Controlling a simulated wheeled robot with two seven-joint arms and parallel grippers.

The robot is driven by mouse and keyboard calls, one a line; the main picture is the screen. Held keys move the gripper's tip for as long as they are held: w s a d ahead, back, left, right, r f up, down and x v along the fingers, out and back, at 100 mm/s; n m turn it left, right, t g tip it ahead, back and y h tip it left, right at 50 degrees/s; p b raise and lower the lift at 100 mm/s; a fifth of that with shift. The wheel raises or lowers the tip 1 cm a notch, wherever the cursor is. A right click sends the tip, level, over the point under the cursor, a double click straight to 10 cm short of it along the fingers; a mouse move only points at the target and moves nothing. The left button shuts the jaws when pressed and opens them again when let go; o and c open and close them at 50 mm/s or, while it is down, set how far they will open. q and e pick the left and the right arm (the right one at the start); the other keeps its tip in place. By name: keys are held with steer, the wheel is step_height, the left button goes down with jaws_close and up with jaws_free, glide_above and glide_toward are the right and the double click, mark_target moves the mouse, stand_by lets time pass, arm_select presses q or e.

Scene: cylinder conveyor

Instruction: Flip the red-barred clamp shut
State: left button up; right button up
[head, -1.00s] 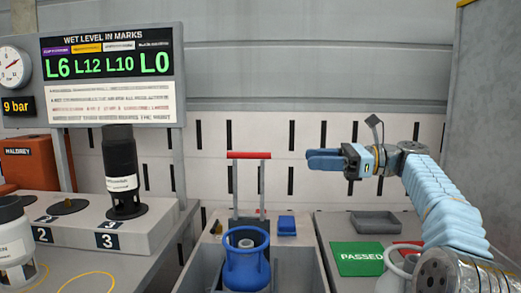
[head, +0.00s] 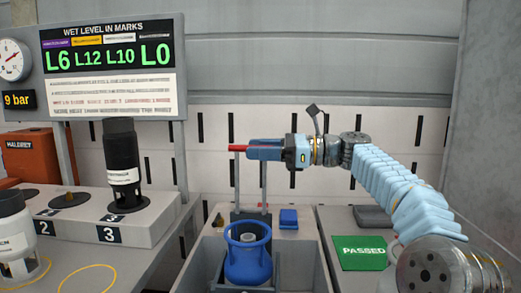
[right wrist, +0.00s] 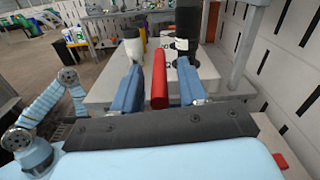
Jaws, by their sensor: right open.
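The clamp's red bar (head: 237,148) tops two upright grey posts behind the blue cylinder (head: 248,258), so the clamp stands raised. My right gripper (head: 252,150) is at the bar's height and covers most of it in the head view; only the left end shows. In the right wrist view the red bar (right wrist: 160,80) lies between the two blue fingers of the right gripper (right wrist: 158,88), with a gap on each side. The gripper is open around the bar. My left gripper is not in the head view.
The blue cylinder sits in a grey trough (head: 205,270). A bench with numbered stations holds a black cylinder (head: 122,160) at the left. A green PASSED mat (head: 364,252) and a grey tray (head: 373,216) lie at right. A small blue block (head: 288,217) is beside the posts.

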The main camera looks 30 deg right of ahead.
jaws_close()
steer(key=shift+s+a+n+b, duration=0.15)
steer(key=shift+s+n+b, duration=0.15)
steer(key=shift+s+b, duration=0.05)
stand_by(0.4)
steer(key=s+a+f+n+b, duration=0.2)
steer(key=s+a+n+b, duration=0.2)
steer(key=s+n+b, duration=0.2)
steer(key=shift+s+b, duration=0.3)
steer(key=shift+b, duration=0.45)
jaws_free()
